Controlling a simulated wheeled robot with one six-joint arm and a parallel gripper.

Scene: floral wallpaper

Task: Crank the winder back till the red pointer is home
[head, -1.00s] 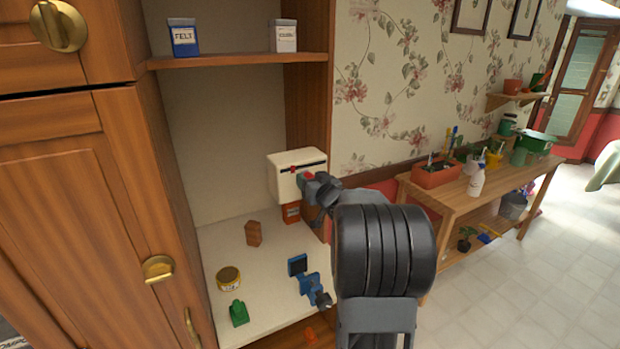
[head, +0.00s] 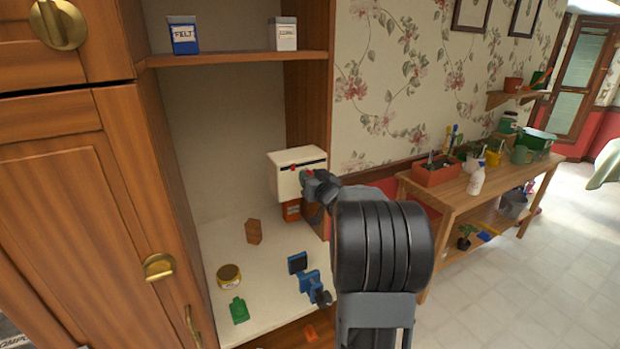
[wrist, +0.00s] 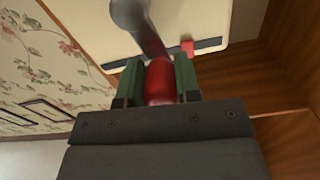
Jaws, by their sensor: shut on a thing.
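The winder is a cream box (head: 288,184) at the back right of the cabinet's lower space. A dark slot runs along its front. The small red pointer (head: 293,168) sits in the slot, left of its middle in the head view; it also shows in the wrist view (wrist: 187,48), in the right part of the slot. The grey crank arm (wrist: 140,25) reaches from the box to a red crank knob (wrist: 160,82). My gripper (wrist: 160,78), with green finger pads, is shut on the knob. In the head view my gripper (head: 308,175) partly hides the crank.
On the cabinet floor (head: 225,255) lie a brown block (head: 254,231), a yellow tin (head: 229,275), a green piece (head: 239,310) and a blue clamp-like object (head: 311,284). An orange box (head: 292,210) is under the winder. The shelf (head: 240,61) is above.

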